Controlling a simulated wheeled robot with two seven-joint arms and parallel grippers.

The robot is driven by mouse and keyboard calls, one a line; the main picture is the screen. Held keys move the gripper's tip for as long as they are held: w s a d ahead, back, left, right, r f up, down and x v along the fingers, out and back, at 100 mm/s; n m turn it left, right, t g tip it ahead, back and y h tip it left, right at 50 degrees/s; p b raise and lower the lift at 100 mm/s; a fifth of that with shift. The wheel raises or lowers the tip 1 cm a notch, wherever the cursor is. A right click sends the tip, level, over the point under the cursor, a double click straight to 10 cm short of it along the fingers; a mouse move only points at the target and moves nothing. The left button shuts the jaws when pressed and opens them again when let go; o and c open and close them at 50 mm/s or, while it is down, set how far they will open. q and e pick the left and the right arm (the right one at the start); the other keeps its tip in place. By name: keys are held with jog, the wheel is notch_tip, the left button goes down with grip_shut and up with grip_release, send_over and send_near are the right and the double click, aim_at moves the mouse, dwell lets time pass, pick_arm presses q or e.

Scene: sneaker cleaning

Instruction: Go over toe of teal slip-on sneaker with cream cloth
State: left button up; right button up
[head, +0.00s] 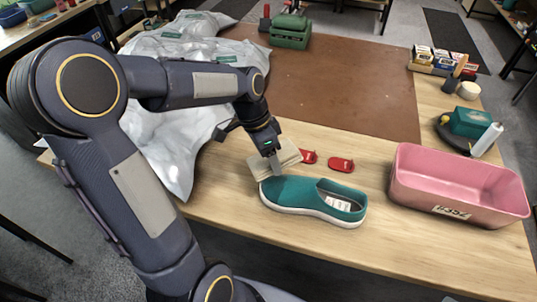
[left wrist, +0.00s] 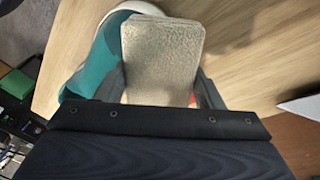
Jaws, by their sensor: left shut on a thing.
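The teal slip-on sneaker (head: 300,194) with a white sole stands on the wooden table, its toe to the left and its opening to the right. My left gripper (head: 273,162) is shut on the folded cream cloth (head: 286,155) just behind the toe. In the left wrist view the cloth (left wrist: 163,60) fills the space between the fingers, and the sneaker (left wrist: 104,52) shows to its left, partly covered. I cannot tell whether the cloth touches the toe. My right gripper is not in view.
Two small red items (head: 341,165) lie behind the sneaker. A pink bin (head: 455,212) stands to the right. Silvery plastic bags (head: 165,145) lie at the left, and a brown mat (head: 335,92) covers the back. Small boxes (head: 440,62) and a bottle (head: 487,139) stand at the right.

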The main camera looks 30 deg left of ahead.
aim_at(263, 169)
pick_arm(q)
jog(key=shift+b+x, duration=0.65)
jog(key=shift+x, duration=0.2)
dwell(0.4)
jog(key=shift+s, duration=0.1)
jog(key=shift+s+d, duration=0.2)
jog(key=shift+s, duration=0.8)
jog(key=shift+s+d, duration=0.15)
jog(key=shift+s, duration=0.85)
jog(key=shift+s+d+f+b, duration=0.1)
jog(key=shift+s+d+b, duration=0.15)
jog(key=shift+s, duration=0.7)
jog(key=shift+s+d+b, duration=0.15)
jog(key=shift+s+b, duration=0.05)
jog(key=shift+s, duration=0.8)
jog(key=shift+f, duration=0.1)
jog(key=shift+w+a+p, duration=0.1)
jog(key=shift+w+a, duration=0.15)
jog(key=shift+w, duration=1.1)
jog(key=shift+w+a+p, duration=0.1)
jog(key=shift+w+a, duration=0.15)
jog(key=shift+w, duration=1.1)
jog(key=shift+w+a+p, duration=0.1)
jog(key=shift+w+a, duration=0.15)
jog(key=shift+w, duration=1.1)
